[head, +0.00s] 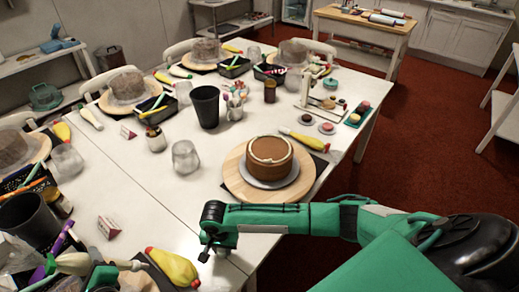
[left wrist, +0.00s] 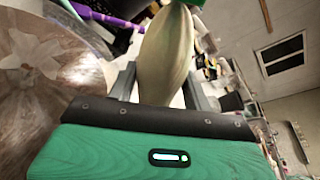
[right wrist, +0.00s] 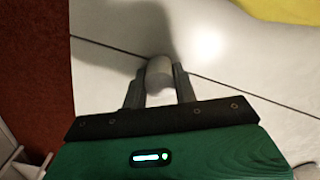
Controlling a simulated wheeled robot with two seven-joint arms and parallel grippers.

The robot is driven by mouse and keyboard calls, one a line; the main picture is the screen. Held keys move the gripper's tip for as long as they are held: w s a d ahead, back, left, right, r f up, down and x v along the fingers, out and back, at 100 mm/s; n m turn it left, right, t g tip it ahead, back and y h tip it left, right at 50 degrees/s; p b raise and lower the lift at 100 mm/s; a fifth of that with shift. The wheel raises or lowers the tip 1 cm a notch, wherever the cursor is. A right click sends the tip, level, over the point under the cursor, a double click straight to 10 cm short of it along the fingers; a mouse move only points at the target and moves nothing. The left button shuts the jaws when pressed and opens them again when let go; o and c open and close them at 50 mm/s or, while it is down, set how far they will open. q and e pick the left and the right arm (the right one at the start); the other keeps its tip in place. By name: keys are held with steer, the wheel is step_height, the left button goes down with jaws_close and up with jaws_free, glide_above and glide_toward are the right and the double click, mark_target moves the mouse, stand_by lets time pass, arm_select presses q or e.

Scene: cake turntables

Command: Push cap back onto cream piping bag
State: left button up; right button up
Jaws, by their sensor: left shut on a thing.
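The cream piping bag (head: 78,263) lies across my left gripper (head: 100,272) at the bottom left of the head view. In the left wrist view its pale, swollen body (left wrist: 166,55) is clamped between the two fingers, with a bit of green at its top end. My right gripper (head: 218,247) is low over the table's front edge. In the right wrist view a small grey-white cylinder, apparently the cap (right wrist: 160,75), sits between its fingers, which look closed on it. The cap is not clear in the head view.
A yellow piping bag (head: 174,267) lies between my grippers. A brown cake (head: 268,150) on a round wooden board (head: 234,180) stands beyond my right arm. A dark cup (head: 30,218) and a small sign card (head: 109,227) are near the left. The white table (head: 150,205) is bare between them.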

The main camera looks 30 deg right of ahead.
step_height(320, 180, up, 14)
steer(key=p, duration=1.6)
steer(key=shift+r, duration=0.2)
steer(key=shift+c, duration=0.3)
arm_select(q)
step_height(320, 180, up, 17)
steer(key=shift+p, duration=0.35)
arm_select(e)
steer(key=shift+r, duration=0.35)
arm_select(q)
steer(key=shift+o, duration=0.2)
steer(key=shift+f, duration=0.1)
steer(key=shift+c, duration=0.5)
steer(key=shift+d, duration=0.1)
arm_select(e)
steer(key=shift+f, duration=0.15)
